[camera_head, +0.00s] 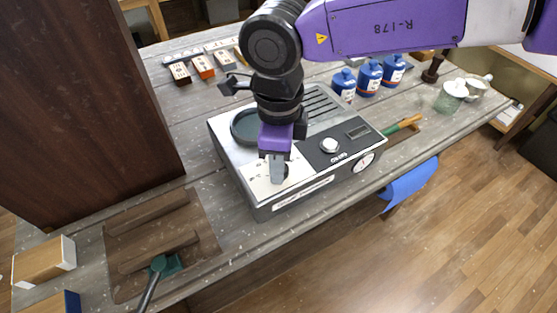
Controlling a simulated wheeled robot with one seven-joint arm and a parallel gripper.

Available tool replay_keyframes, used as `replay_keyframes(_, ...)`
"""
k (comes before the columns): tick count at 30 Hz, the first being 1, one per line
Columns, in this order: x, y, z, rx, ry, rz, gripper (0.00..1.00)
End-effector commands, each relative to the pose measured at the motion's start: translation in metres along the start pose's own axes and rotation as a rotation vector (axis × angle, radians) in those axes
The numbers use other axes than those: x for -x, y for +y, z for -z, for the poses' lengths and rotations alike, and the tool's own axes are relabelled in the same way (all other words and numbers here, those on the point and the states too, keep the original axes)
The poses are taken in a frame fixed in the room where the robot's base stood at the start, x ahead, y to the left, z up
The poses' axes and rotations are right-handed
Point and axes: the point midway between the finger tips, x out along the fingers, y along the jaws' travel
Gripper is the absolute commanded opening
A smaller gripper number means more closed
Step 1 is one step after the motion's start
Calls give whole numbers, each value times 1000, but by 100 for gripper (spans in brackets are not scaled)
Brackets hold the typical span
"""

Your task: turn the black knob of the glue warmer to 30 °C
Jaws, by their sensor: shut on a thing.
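The glue warmer (262,209) is a grey box on the workbench, with a round dark well at its back left and a slotted grille at its back right. My gripper (277,178) points down over the pale dial plate (258,184) at its front left. Its fingers are shut on the black knob (286,170), of which only a dark edge shows beside them. The knob's pointer is hidden, and the scale marks are too small to read.
Blue-labelled jars (369,77) stand behind the warmer. A tall brown panel (85,100) rises at left. A brown board (125,225) with a green-headed tool (160,265) lies front left. A blue cloth (408,185) hangs over the front edge.

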Motion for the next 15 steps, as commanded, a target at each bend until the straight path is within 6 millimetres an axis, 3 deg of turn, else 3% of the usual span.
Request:
replay_keyframes(1, 1, -1, 0, 1, 0, 2, 37)
replay_keyframes(3, 1, -1, 0, 1, 0, 2, 51)
replay_keyframes(4, 1, 0, 0, 1, 0, 2, 53)
replay_keyframes(15, 4, 0, 0, -1, 0, 1, 53)
